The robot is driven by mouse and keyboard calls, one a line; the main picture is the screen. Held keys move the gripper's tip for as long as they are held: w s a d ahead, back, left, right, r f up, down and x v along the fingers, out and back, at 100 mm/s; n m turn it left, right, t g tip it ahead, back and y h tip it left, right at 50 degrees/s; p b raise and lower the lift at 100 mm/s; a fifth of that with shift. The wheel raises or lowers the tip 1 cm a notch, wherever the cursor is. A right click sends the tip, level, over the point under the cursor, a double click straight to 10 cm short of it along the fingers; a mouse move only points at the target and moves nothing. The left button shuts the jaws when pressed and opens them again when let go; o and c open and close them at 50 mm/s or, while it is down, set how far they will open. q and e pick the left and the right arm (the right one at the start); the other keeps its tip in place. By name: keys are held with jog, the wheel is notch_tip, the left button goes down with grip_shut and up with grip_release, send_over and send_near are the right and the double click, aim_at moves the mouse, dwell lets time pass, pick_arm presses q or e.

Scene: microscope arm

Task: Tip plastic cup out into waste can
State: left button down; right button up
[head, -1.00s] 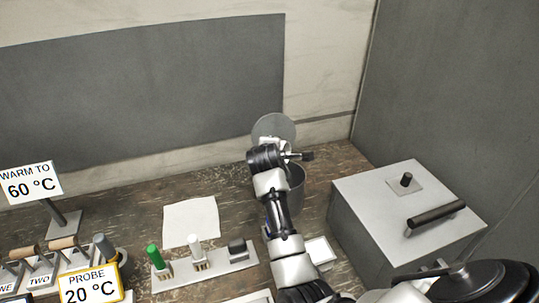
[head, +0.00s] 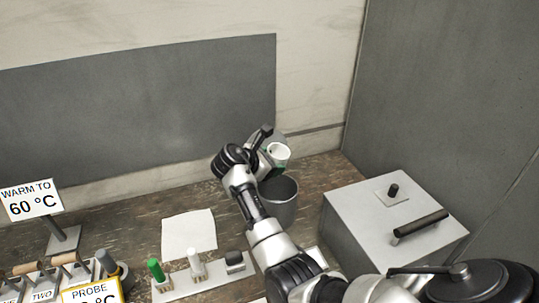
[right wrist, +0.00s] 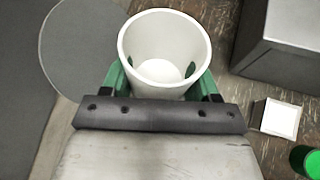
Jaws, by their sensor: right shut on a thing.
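The white plastic cup (head: 280,151) is in my right gripper (head: 270,157), held above the grey waste can (head: 284,208) in the head view. The cup leans, with its mouth turned toward the camera. In the right wrist view the green fingers of my right gripper (right wrist: 160,75) are shut on the cup (right wrist: 130,45) from both sides. A rounded white patch shows at the bottom of the cup; I cannot tell whether it is contents or the cup floor. The can stands upright and its mouth is open. My left gripper is not in view.
A grey box with a black handle (head: 350,215) stands right of the can. A white sheet (head: 188,235) lies to the left, behind a rack with green, white and black items (head: 205,275). Signs stand at the far left (head: 32,200). The wall is behind.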

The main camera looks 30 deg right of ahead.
jog(key=shift+s+d+r+n+g+h+p, duration=0.25)
jog(key=shift+n+h+p, duration=0.2)
jog(key=shift+p, duration=0.75)
jog(key=shift+s+n+g+h+p, duration=0.1)
jog(key=shift+n+g+h+p, duration=0.15)
jog(key=shift+p, duration=0.3)
jog(key=shift+s+f, duration=0.1)
jog(key=shift+f, duration=0.1)
jog(key=shift+f, duration=0.1)
